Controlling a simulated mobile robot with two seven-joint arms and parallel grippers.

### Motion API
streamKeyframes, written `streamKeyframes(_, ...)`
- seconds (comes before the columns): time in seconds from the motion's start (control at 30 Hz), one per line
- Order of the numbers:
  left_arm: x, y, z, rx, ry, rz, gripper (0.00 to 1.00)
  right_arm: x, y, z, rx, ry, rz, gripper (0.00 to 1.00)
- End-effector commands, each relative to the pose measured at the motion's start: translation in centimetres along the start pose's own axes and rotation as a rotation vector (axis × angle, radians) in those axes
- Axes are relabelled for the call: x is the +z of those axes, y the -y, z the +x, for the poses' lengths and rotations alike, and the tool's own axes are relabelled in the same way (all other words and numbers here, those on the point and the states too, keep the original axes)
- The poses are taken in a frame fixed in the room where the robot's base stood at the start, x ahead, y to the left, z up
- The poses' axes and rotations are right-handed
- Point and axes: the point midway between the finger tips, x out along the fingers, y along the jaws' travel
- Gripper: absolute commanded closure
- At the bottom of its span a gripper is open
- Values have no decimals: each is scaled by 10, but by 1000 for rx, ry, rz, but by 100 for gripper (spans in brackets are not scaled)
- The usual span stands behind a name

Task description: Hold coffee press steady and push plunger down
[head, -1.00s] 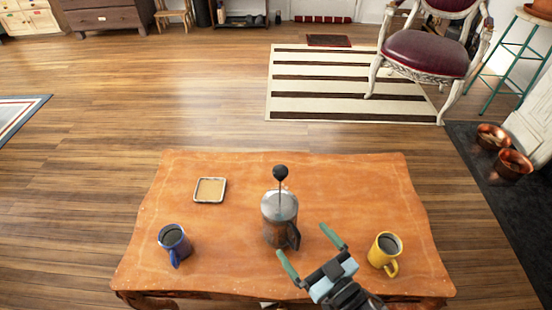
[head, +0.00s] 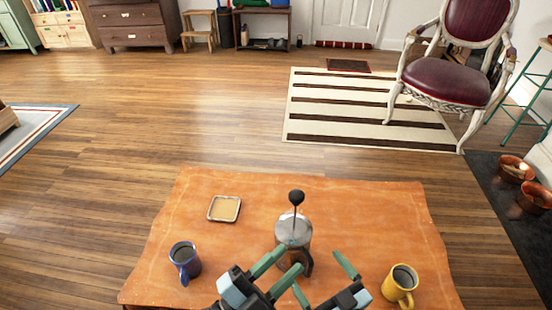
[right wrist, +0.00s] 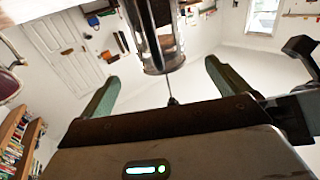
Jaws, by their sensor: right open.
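The coffee press (head: 293,232) stands upright on the orange wooden table (head: 375,215). Its plunger is raised, with the black knob (head: 296,197) high above the lid on a thin rod. My left gripper (head: 292,258) is open, its fingertips close to the press's near side; I cannot tell if they touch. My right gripper (head: 314,268) is open and empty just in front, near the press handle. In the right wrist view the press (right wrist: 160,40) appears upside down between and beyond the open fingers of my right gripper (right wrist: 162,72).
A blue mug (head: 184,260) stands left of the press and a yellow mug (head: 401,283) right, both with dark contents. A square coaster (head: 224,209) lies at the back left. The table's back right is clear. A red chair (head: 450,75) stands beyond on the floor.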

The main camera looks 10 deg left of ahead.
Motion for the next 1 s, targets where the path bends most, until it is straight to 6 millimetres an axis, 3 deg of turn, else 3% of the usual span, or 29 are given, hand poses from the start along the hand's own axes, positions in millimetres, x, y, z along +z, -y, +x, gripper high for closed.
streamKeyframes(0.03, -11, 7, 14, 6, -74, 61, 64, 0, 0, 0, 0, 0, 0, 0)
streamKeyframes(0.2, -49, 18, 49, 42, -313, 266, 64, 0, 0, 0, 0, 0, 0, 0)
streamKeyframes(0.5, -102, 20, 82, 146, -712, 639, 64, 0, 0, 0, 0, 0, 0, 0)
streamKeyframes(0.77, -117, 15, 92, 293, -1022, 972, 64, 0, 0, 0, 0, 0, 0, 0)
streamKeyframes(1.0, -104, 21, 96, 487, -1262, 1281, 64, 0, 0, 0, 0, 0, 0, 0)
